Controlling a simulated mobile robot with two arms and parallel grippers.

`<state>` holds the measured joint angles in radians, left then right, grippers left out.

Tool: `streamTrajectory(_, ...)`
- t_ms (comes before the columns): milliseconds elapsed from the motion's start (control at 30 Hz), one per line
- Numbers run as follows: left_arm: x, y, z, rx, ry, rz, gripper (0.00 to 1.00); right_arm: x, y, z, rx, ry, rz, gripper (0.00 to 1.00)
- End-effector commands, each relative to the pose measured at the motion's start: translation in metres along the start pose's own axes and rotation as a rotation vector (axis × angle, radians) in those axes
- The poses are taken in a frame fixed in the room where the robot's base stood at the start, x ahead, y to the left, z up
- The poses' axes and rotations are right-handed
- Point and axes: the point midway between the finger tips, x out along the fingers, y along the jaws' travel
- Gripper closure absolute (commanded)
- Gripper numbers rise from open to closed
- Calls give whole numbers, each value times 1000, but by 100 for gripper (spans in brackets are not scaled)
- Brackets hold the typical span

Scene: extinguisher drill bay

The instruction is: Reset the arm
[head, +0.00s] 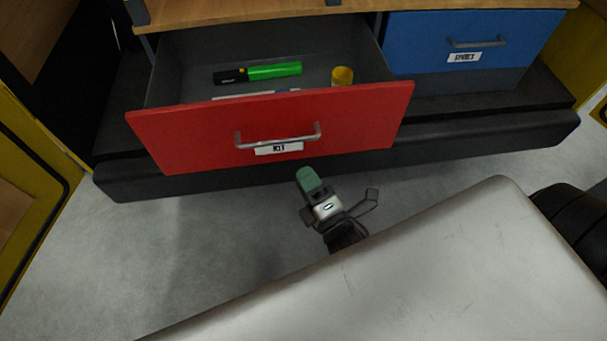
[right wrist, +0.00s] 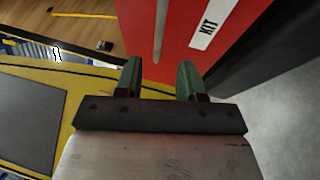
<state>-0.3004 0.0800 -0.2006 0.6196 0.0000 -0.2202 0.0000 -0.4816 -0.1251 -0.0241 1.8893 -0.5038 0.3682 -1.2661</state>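My right gripper (head: 312,190) is in front of and below the handle (head: 278,137) of the red drawer (head: 200,140), apart from it. In the right wrist view its two green fingers (right wrist: 159,80) are spread with nothing between them, and the red drawer front (right wrist: 235,12) and grey handle (right wrist: 160,30) lie beyond the fingertips. The drawer carries a KIT label (head: 278,148) and stands pulled open. My left gripper is not in view.
The drawer holds a green-and-black marker-like item (head: 260,72), a yellow-topped item (head: 342,76) and a partly hidden white-and-blue item. A shut blue drawer (head: 420,40) is at right, beneath the wooden top (head: 250,10). Grey floor (head: 210,220) lies clear before the dark base.

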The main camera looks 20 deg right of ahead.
Motion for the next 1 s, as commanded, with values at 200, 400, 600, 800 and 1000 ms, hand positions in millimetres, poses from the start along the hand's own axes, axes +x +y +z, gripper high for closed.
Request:
streamTrajectory(200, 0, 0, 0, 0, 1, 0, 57, 0, 0, 0, 0, 0, 0, 61)
streamTrajectory(400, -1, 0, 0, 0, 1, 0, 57, 0, -6, -1, 20, 1, -16, 61)
streamTrajectory(600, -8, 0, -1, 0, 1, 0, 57, -22, -88, -16, 287, -7, -262, 61)
streamTrajectory(800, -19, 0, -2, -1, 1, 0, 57, -101, -216, -34, 700, -169, -698, 61)
streamTrajectory(1000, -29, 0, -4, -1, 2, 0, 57, -225, -305, -30, 994, -527, -1092, 61)
